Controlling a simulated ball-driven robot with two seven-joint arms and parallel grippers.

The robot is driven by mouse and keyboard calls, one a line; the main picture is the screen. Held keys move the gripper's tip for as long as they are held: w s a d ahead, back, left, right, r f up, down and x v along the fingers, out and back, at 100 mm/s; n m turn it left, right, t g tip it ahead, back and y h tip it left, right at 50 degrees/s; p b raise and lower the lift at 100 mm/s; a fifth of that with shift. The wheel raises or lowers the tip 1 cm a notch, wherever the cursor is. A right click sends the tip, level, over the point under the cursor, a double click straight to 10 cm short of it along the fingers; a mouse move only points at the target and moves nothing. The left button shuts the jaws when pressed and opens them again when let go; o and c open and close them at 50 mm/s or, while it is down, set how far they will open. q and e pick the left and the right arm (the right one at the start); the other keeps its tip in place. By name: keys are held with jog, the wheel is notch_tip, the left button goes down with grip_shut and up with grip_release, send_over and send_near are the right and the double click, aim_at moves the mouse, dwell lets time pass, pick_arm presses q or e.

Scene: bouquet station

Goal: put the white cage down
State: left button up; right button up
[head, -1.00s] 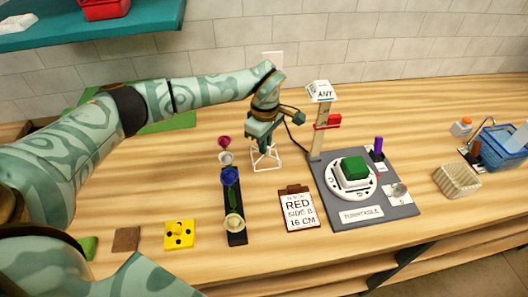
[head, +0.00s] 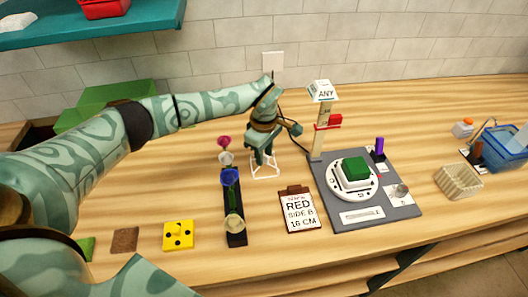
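The white cage (head: 265,171) is a small open wire frame at the middle of the wooden bench, behind the clipboard and left of the turntable. It looks upright. My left gripper (head: 262,156) points down over it, with its fingers at the cage's top, and appears shut on it. The fingers hide part of the cage's top. I cannot tell whether the cage's base touches the bench. My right gripper is out of view.
A black rack (head: 236,208) with several flowers stands close left of the cage. The grey turntable board (head: 380,213) with its tall post (head: 320,135) is close on the right. A clipboard (head: 299,208) lies in front.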

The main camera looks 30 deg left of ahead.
pick_arm(q)
notch_tip(320, 180, up, 12)
jog(key=p, duration=0.1)
jog(key=shift+r, duration=0.15)
jog(key=shift+r+p, duration=0.1)
jog(key=shift+p, duration=0.25)
